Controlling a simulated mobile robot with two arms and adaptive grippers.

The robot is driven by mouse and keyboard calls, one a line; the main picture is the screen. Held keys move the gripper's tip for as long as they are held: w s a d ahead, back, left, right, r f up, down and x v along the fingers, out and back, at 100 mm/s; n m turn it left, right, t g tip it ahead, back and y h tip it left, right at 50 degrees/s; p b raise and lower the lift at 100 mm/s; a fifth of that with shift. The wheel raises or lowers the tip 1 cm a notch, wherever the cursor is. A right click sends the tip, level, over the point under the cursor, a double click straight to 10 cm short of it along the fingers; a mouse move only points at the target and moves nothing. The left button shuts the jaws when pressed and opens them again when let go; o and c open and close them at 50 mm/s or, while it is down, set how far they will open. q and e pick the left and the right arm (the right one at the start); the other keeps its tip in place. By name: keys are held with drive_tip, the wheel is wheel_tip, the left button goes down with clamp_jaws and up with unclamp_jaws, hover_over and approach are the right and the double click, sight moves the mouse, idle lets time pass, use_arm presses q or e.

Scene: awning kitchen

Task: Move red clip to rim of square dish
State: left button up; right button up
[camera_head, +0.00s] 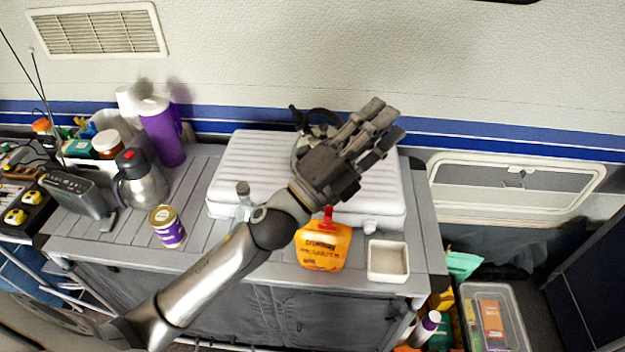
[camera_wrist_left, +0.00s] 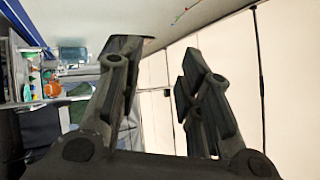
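The red clip (camera_head: 328,214) sits at the top of an orange pouch (camera_head: 323,248) in the head view. The white square dish (camera_head: 388,260) stands to the right of the pouch near the counter's front edge, and it looks empty. My left gripper (camera_head: 383,121) is above the white ridged case, farther back than the clip and dish and apart from both. Its fingers are spread with nothing between them, as the left wrist view (camera_wrist_left: 160,60) also shows. Neither clip nor dish shows in the wrist view. My right gripper is not in view.
The white ridged case (camera_head: 245,165) fills the counter behind the pouch. A small bottle (camera_head: 243,194) stands left of the pouch, partly by my arm. A can (camera_head: 166,227), a steel jug (camera_head: 140,180) and a purple flask (camera_head: 162,132) stand farther left. The counter's right edge is near the dish.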

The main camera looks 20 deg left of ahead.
use_arm(q)
drive_tip(key=s+d+r+m+g+h, duration=0.25)
drive_tip(key=d+m+g+h, duration=0.4)
drive_tip(key=m, duration=0.45)
drive_tip(key=s+d+f+m+g+y, duration=0.2)
drive_tip(key=s+f+m+g+y, duration=0.1)
drive_tip(key=f+m+g, duration=0.8)
drive_tip(key=w+a+f+m+g+y, duration=0.1)
drive_tip(key=w+a+f+m+y, duration=0.15)
drive_tip(key=a+y, duration=0.55)
drive_tip(key=w+a+f+m+y, duration=0.25)
drive_tip(key=a+f+y, duration=0.2)
drive_tip(key=a, duration=0.65)
drive_tip(key=b+x, duration=0.1)
drive_tip(key=x, duration=0.1)
drive_tip(key=b+x, duration=0.3)
drive_tip(key=x, duration=0.2)
drive_tip(key=shift+s+a, duration=0.15)
drive_tip(key=shift+s, duration=0.1)
drive_tip(key=shift+d+f+b, duration=0.2)
drive_tip(key=shift+f+b, duration=0.2)
drive_tip(key=shift+b, duration=0.2)
